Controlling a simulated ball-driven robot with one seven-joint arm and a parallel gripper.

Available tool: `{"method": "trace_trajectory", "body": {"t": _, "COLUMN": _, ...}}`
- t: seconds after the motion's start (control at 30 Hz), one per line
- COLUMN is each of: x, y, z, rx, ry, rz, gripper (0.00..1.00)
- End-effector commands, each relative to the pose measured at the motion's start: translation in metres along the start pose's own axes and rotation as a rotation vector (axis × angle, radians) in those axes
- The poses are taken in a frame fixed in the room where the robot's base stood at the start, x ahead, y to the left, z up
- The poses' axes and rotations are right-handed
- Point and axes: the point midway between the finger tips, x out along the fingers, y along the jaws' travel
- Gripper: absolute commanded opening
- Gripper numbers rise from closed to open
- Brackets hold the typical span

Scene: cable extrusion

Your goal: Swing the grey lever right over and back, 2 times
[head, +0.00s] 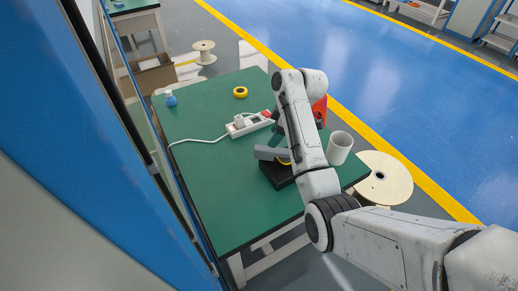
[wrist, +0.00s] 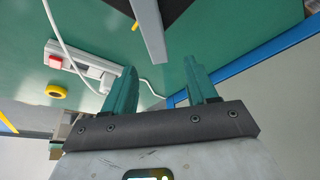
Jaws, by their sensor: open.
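The grey lever (head: 268,153) is a flat-sided bar above a black base (head: 275,174) on the green table. It leans to the left in the head view, and my arm hides part of the base. In the wrist view the lever (wrist: 149,30) reaches down from the top edge, with its end above the gap between my fingers. My gripper (wrist: 160,72) is open and empty, with a finger to either side and the lever apart from both. In the head view my arm mostly hides the gripper.
A white power strip (head: 249,124) with a cable lies behind the lever, with yellow tape (head: 240,92) beyond. A white cup (head: 339,148) and a partly hidden orange object (head: 320,110) stand right of my arm. A blue bottle (head: 171,98) stands far left. The table's front left (head: 225,210) is clear.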

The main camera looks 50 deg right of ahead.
Motion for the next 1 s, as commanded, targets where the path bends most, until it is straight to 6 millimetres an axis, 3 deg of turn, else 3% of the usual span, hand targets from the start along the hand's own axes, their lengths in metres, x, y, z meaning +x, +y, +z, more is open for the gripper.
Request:
{"method": "trace_trajectory", "body": {"t": 0.17, "x": -0.002, "y": 0.007, "z": -0.003, "rx": -0.01, "ry": 0.019, "rz": -0.012, "gripper": 0.57}}
{"method": "trace_trajectory", "body": {"t": 0.7, "x": 0.084, "y": 0.006, "z": -0.005, "rx": -0.011, "ry": 0.016, "rz": -0.01, "gripper": 0.57}}
{"method": "trace_trajectory", "body": {"t": 1.0, "x": 0.101, "y": 0.006, "z": -0.005, "rx": -0.011, "ry": 0.018, "rz": -0.007, "gripper": 0.57}}
